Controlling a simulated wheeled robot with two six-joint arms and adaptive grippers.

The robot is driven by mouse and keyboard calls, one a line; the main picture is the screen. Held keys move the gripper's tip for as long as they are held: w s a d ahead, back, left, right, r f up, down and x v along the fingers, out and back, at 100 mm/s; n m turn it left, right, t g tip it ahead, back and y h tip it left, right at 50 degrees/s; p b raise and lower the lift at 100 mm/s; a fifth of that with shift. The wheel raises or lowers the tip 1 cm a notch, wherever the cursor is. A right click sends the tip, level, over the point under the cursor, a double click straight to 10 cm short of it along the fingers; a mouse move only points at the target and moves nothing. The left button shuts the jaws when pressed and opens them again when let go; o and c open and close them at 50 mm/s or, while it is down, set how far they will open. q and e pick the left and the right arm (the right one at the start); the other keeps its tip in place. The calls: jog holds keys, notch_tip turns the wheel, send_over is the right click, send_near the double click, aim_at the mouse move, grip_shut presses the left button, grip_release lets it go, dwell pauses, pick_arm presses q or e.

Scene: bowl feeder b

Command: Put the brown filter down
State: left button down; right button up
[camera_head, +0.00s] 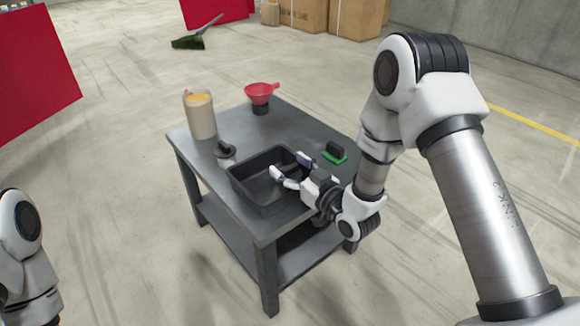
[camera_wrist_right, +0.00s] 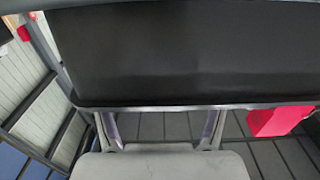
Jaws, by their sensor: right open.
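I cannot make out a brown filter in either view. My right gripper (camera_head: 289,172) is open over the right part of a black open bin (camera_head: 243,190) on the table. I see nothing between its fingers. In the right wrist view the two fingers of this gripper (camera_wrist_right: 160,130) stand apart, with a dark flat surface filling the upper part of the picture. My left gripper is not in view; only part of my left arm shows at the left edge.
The grey table (camera_head: 291,123) also holds a cream container with an orange top (camera_head: 200,117), a red funnel (camera_head: 261,92) on a dark base, a small dark round-topped piece (camera_head: 225,149), and a black block on a green base (camera_head: 334,153). Cardboard boxes (camera_head: 300,14) stand far behind.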

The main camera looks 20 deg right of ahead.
jog(key=p+v, duration=0.3)
jog(key=v, duration=0.8)
jog(key=s+a+f+m+g+h, duration=0.1)
jog(key=s+f+g, duration=0.3)
jog(key=f, duration=0.4)
jog(key=s+f+g+h, duration=0.2)
jog(key=s+f+g, duration=0.25)
jog(key=f, duration=0.35)
jog(key=s+d+f+m+g+h, duration=0.1)
jog(key=s+f+g, duration=0.3)
jog(key=s, duration=0.4)
jog(key=s+f+m+g+h, duration=0.2)
jog(key=s+f+g, duration=0.2)
jog(key=s, duration=0.5)
jog(key=shift+s+d+f, duration=0.25)
jog(key=shift+d+f, duration=0.15)
jog(key=shift+f, duration=0.25)
jog(key=shift+w+g, duration=0.1)
jog(key=shift+g, duration=0.15)
